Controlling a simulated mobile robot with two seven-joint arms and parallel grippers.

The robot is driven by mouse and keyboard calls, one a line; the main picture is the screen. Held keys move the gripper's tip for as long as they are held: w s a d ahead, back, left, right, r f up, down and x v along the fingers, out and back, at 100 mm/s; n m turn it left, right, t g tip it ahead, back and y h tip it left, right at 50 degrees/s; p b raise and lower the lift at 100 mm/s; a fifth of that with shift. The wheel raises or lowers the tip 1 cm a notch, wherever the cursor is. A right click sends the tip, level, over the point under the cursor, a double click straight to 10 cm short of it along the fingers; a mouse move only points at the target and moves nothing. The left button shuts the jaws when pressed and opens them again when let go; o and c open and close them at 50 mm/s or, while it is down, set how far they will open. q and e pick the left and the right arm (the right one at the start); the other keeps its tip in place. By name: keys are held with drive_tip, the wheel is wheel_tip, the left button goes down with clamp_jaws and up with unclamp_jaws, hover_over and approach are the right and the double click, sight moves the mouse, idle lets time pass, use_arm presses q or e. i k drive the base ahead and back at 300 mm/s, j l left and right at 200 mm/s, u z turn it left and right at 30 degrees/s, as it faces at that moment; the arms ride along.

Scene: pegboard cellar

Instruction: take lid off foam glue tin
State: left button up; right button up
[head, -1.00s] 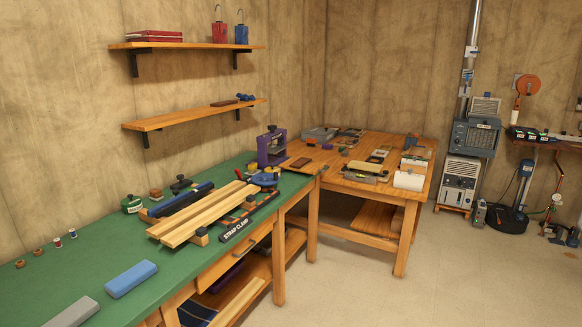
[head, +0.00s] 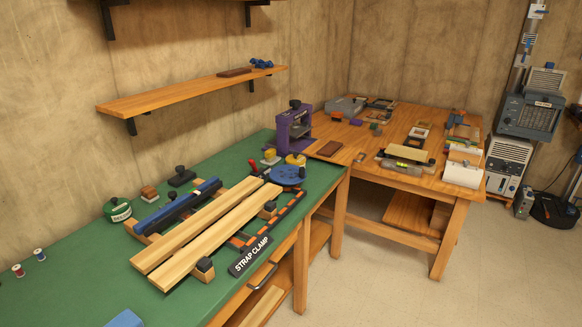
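A small round green tin (head: 118,209) with a white label and a dark top stands at the back left of the green bench, near the wall. Its label is too small to read, so I cannot tell if it is the foam glue tin. A small yellow round container (head: 296,161) stands farther along the bench, partly hidden behind a blue disc-shaped tool (head: 287,175). I cannot tell what it holds. Neither of my grippers is in view.
A purple press (head: 294,128) stands at the far end. A cluttered wooden table (head: 395,190) adjoins, with open floor in front.

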sight(296, 159)
drive_tip(key=i, duration=0.15)
drive_tip(key=i+l+u, duration=0.15)
drive_tip(key=i+l, duration=0.85)
drive_tip(key=i+l+u, duration=0.15)
drive_tip(key=i+l, duration=1)
